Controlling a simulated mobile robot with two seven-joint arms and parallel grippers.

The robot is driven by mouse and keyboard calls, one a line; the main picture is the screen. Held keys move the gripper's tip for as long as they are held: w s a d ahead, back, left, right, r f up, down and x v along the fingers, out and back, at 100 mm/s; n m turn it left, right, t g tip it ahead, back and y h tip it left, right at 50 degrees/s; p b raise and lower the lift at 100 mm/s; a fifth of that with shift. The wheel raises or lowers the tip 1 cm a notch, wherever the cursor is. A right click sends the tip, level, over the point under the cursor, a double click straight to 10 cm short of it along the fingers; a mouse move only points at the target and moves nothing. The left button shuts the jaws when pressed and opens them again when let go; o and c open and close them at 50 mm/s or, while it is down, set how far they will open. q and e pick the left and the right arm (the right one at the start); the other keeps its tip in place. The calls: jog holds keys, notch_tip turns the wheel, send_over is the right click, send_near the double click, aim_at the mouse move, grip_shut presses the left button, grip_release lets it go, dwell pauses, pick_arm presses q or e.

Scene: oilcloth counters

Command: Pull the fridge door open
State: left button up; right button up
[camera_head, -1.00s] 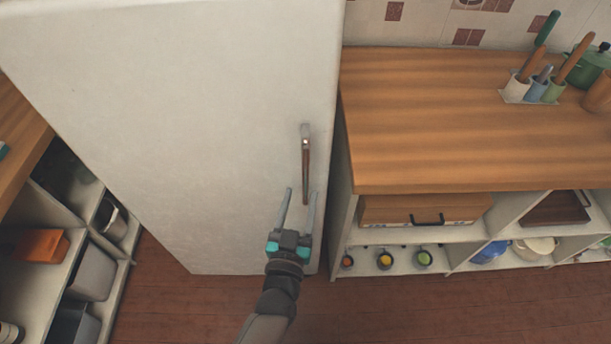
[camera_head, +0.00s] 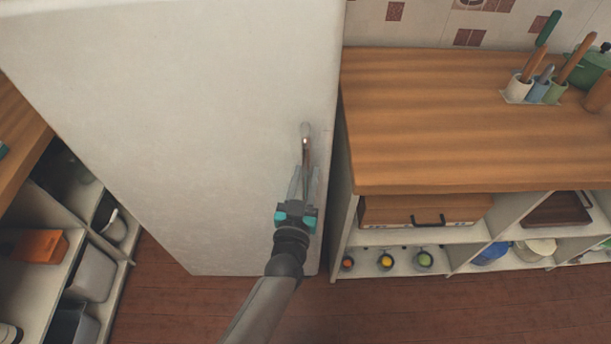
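The fridge door (camera_head: 190,120) is a tall off-white panel filling the left half of the head view; it looks shut. Its upright handle (camera_head: 305,148), with a pale top mount and a brown bar, is near the door's right edge. My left gripper (camera_head: 306,170) is at the handle's lower part, its two grey fingers pointing up along the door. The fingers are apart, with the handle's lower bar seeming to run between them; contact cannot be made out. The handle's lower end is hidden by the gripper. My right gripper is out of view.
A wooden counter (camera_head: 430,110) with open shelves stands close to the fridge's right side. Utensil cups (camera_head: 518,88) and a green pot (camera_head: 590,62) are at its back right. Another shelf unit (camera_head: 120,270) is at the left. The brown floor (camera_head: 420,310) in front is clear.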

pick_arm(q)
grip_shut()
dwell(1.1)
